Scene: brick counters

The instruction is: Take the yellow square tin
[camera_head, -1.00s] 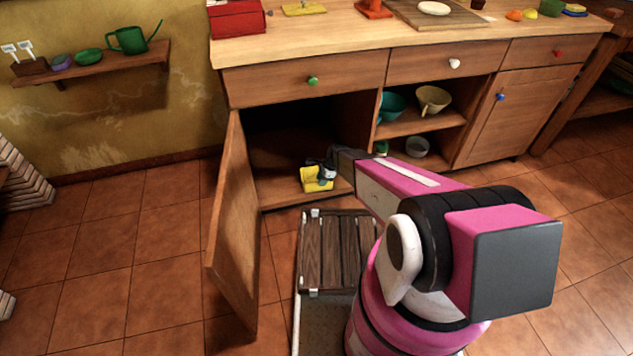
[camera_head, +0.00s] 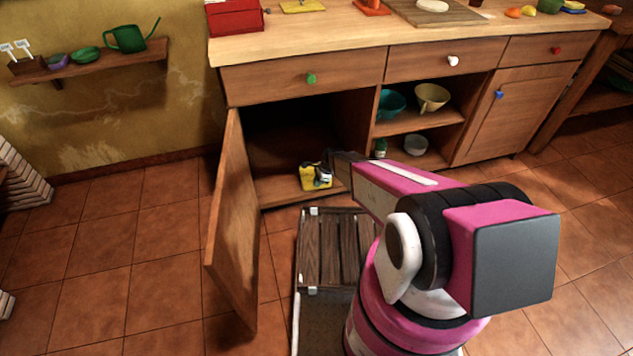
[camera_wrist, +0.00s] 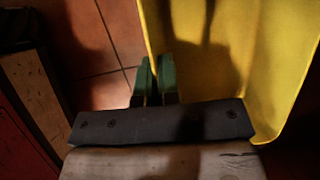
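The yellow square tin (camera_head: 312,181) sits at the front edge of the open lower cupboard's floor. It fills the right of the wrist view (camera_wrist: 275,60), where its thin left wall runs down to my fingers. My gripper (camera_head: 325,172) is at the tin's upper right side in the head view. In the wrist view, the green fingers of my gripper (camera_wrist: 154,65) stand close together, one on each side of that wall, and look shut on it. The tin's far side and the exact contact are hidden or dark.
The cupboard door (camera_head: 236,230) stands open on the left. A slatted wooden crate (camera_head: 333,250) is below the cupboard front. The floor at left is clear.

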